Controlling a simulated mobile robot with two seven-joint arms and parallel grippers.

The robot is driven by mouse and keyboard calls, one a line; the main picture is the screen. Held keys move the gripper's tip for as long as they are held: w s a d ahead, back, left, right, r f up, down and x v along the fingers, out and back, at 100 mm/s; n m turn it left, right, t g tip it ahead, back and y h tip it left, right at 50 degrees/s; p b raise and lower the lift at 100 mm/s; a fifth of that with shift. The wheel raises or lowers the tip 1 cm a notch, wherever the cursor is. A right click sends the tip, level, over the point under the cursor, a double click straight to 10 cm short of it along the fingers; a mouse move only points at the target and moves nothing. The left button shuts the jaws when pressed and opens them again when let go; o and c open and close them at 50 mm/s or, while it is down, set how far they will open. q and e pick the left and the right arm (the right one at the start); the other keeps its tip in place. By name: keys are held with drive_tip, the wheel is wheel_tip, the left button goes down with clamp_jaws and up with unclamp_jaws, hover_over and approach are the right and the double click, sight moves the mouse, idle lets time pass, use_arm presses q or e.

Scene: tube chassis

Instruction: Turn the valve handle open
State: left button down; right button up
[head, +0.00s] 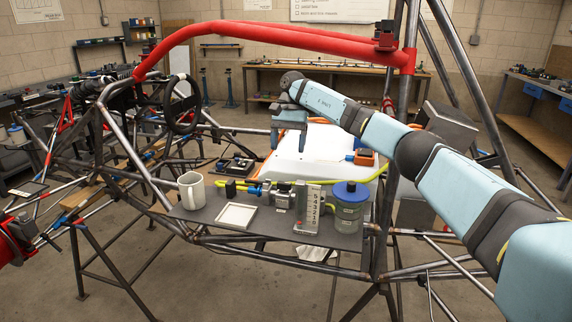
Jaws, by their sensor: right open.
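A small valve-like fitting with blue and yellow parts (258,188) sits on the grey shelf plate (200,213), in line with a yellow-green hose (330,181). It is too small to tell which part is the handle or how it is turned. My right gripper (289,147) is open and points down, with nothing seen between its fingers. It is above and behind the fitting, in front of the white tank (310,150), and appears apart from the fitting. My left gripper is not in view.
A white mug (191,190), a white tray (237,216), a metal block (307,208) and a blue-lidded jar (348,207) crowd the plate. Steel chassis tubes surround it, with a red padded bar (270,35) above. An orange box (364,158) sits right of the gripper.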

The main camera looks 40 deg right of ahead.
drive_tip(key=shift+v, duration=1.85)
